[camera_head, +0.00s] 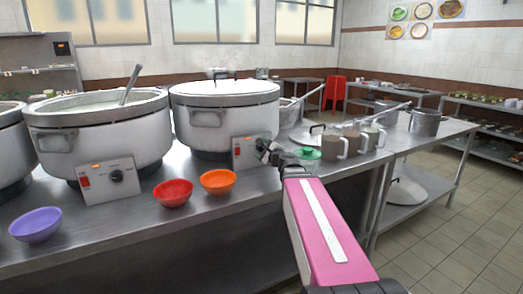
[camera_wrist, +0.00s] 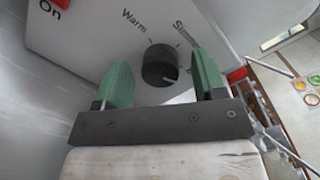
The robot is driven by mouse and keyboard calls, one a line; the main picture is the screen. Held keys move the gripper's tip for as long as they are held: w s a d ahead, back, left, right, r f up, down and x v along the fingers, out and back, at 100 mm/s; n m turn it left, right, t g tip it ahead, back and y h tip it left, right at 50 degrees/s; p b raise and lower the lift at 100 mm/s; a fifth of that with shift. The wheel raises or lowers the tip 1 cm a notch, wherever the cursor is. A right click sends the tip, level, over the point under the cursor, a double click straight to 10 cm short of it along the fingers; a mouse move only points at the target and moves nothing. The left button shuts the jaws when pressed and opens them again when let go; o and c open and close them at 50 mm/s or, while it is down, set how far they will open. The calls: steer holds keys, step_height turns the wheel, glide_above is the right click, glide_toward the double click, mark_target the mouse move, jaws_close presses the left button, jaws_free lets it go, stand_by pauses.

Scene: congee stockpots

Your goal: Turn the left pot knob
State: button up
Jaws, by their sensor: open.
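An open white pot (camera_head: 100,135) with a ladle stands at the left; its front panel has a black knob (camera_head: 116,176) and a red switch. A lidded white pot (camera_head: 227,112) stands to its right, with its own control panel (camera_head: 243,150). My gripper (camera_head: 268,153) is at the right side of that panel and hides its knob in the head view. In the wrist view, a round dark knob (camera_wrist: 160,66) lies between and beyond the two green fingertips of my open gripper (camera_wrist: 163,80). "Warm" is printed beside the knob. Contact cannot be told.
Red (camera_head: 173,193), orange (camera_head: 218,182) and purple (camera_head: 36,226) bowls stand along the counter's front. Several mugs (camera_head: 352,143) stand right of my gripper. Another pot (camera_head: 12,150) is cut off at the left edge. Open floor (camera_head: 450,215) lies at the right.

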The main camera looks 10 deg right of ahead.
steer(key=c, duration=0.9)
steer(key=n, duration=0.6)
steer(key=shift+n, duration=0.3)
steer(key=n+h, duration=0.1)
steer(key=n, duration=0.5)
steer(key=shift+s+f, duration=0.1)
steer(key=shift+n, duration=0.3)
steer(key=o, duration=0.9)
